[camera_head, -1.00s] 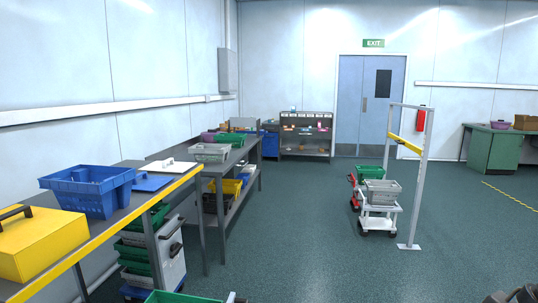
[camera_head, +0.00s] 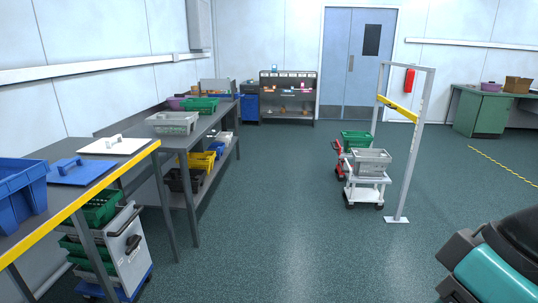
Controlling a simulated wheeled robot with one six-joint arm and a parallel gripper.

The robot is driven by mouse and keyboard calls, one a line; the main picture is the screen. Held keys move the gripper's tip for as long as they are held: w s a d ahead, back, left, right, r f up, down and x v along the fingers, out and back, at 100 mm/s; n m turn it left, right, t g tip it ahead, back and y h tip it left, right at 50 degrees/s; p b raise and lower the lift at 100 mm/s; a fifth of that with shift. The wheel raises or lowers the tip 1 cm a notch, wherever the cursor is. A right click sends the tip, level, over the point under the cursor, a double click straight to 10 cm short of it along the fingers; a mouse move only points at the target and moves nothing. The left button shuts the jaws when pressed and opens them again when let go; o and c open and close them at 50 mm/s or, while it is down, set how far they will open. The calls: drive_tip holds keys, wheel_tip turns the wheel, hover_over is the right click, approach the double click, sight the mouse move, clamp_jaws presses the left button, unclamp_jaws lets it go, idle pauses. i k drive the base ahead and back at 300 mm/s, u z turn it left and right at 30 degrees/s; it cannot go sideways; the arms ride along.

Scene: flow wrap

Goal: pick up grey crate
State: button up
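Two grey crates are in view. One grey crate (camera_head: 173,123) sits on the dark bench along the left wall, with a green crate (camera_head: 201,105) behind it. Another grey crate (camera_head: 371,161) sits on a small white trolley (camera_head: 364,189) on the floor right of centre. It looks open-topped, but I cannot see its inside clearly. Part of my arm, dark with a teal section, shows at the lower right. My gripper's fingertips are not in view, and both crates stand well away from the arm.
A metal frame with a yellow bar (camera_head: 398,108) stands close right of the trolley. A red trolley with a green crate (camera_head: 356,140) is just behind. A blue crate (camera_head: 22,190) is on the near left bench. The middle floor is clear.

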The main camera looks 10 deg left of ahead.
sight(169, 123)
drive_tip(key=u, duration=0.25)
drive_tip(key=i, duration=2.05)
drive_tip(key=u, duration=0.95)
drive_tip(key=i, duration=1.9)
drive_tip(key=u, duration=1)
drive_tip(key=i, duration=0.6)
drive_tip(key=u, duration=0.1)
